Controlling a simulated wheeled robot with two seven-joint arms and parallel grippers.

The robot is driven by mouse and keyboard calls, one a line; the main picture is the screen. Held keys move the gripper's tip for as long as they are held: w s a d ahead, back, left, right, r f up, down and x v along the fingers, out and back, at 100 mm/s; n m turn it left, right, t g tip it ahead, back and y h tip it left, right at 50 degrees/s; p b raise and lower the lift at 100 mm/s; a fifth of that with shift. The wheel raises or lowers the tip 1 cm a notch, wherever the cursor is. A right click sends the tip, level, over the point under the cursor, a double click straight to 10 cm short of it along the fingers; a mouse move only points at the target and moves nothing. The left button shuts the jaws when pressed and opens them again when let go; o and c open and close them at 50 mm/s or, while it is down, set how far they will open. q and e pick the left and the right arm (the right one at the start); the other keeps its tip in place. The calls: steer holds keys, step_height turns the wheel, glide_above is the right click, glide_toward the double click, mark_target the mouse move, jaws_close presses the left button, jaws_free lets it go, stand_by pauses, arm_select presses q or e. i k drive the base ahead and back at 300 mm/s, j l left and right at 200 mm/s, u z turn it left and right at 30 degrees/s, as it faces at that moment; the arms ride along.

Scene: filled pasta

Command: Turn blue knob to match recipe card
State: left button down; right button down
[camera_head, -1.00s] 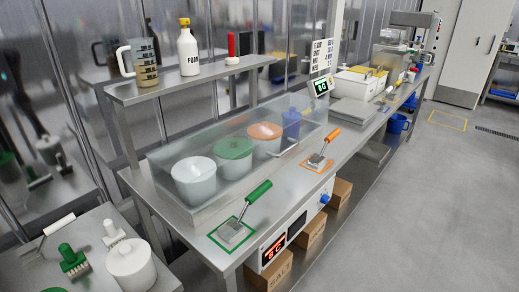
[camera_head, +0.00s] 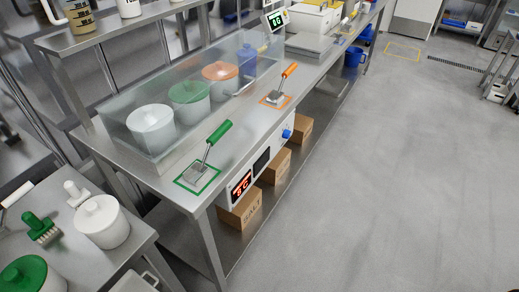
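The blue knob (camera_head: 286,134) sits at the right end of the white control panel (camera_head: 270,150) on the front of the steel counter. A red display (camera_head: 241,186) on the panel's left end appears to read 5 C. A dark panel window (camera_head: 262,161) lies between the display and the knob. The recipe card is not in this view; it cannot be read now. Neither of my grippers shows.
A clear cover (camera_head: 190,95) stands over several lidded tubs on the counter. Cardboard boxes (camera_head: 243,208) stand on the lower shelf. The grey floor (camera_head: 390,180) at right is clear.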

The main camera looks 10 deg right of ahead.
mark_target(287, 134)
steer(key=i+l, duration=0.15)
steer(key=l, duration=0.25)
steer(key=i+l, duration=0.2)
steer(key=l, duration=0.15)
steer(key=i+l, duration=0.15)
steer(key=l, duration=0.25)
steer(key=i+l, duration=0.15)
steer(key=l, duration=0.2)
steer(key=i+l, duration=0.15)
steer(key=l, duration=0.25)
steer(key=i+l, duration=0.2)
steer(key=l, duration=0.15)
steer(key=i+l, duration=0.15)
steer(key=l, duration=0.25)
